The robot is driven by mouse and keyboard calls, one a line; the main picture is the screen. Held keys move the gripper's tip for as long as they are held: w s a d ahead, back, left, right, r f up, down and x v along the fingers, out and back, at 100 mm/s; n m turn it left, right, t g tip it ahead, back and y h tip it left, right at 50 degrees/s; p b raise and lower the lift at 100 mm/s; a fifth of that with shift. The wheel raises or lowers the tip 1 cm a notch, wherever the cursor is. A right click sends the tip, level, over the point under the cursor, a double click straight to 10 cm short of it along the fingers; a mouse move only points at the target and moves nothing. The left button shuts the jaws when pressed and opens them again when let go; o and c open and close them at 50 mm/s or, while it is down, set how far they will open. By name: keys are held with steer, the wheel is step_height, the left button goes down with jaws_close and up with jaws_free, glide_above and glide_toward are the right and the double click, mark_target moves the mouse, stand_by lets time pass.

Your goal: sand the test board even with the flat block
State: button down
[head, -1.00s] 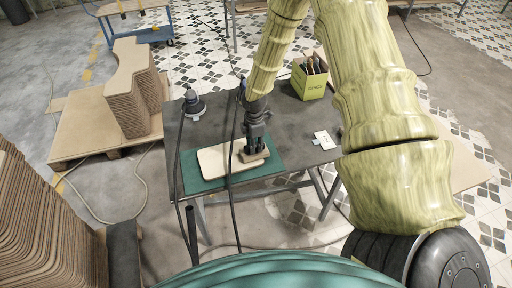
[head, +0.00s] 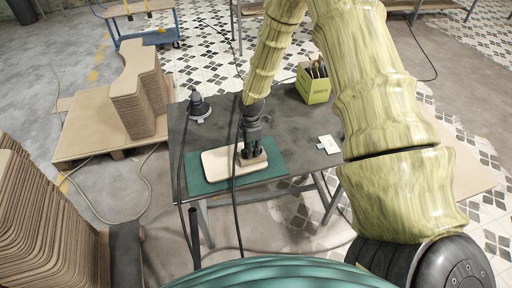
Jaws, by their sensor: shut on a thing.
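The test board (head: 217,163) is a pale, flat board with rounded corners. It lies on a green mat (head: 272,168) on the dark table. My gripper (head: 252,151) points down at the board's right end and is shut on the flat block (head: 257,162), a small brown block. The block appears to rest on the board's right part, but contact is too small to tell. The gripper's fingers hide most of the block. A black cable crosses in front of the board.
A sander-like tool (head: 199,106) stands at the table's back left. A green box (head: 314,85) of brushes is at the back right, and a white card (head: 328,144) lies at the right. Stacked curved boards (head: 138,98) stand on a pallet to the left. The table's middle back is clear.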

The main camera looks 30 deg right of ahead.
mark_target(242, 152)
steer(key=shift+a, duration=0.4)
steer(key=shift+w+a, duration=0.1)
steer(key=shift+w+a+f, duration=0.1)
steer(key=shift+a, duration=0.65)
steer(key=shift+w+a+f, duration=0.1)
steer(key=shift+a, duration=0.6)
steer(key=shift+a, duration=0.1)
steer(key=shift+a, duration=0.1)
steer(key=shift+w+a+r, duration=0.1)
steer(key=shift+w+a, duration=0.1)
steer(key=shift+a, duration=0.55)
steer(key=shift+w+a, duration=0.15)
steer(key=shift+a, duration=0.55)
steer(key=shift+w+a+r+b, duration=0.15)
steer(key=shift+w+a, duration=0.1)
steer(key=shift+a, duration=0.55)
steer(key=shift+w+a+b, duration=0.15)
steer(key=shift+w+a, duration=0.1)
steer(key=shift+a, duration=0.5)
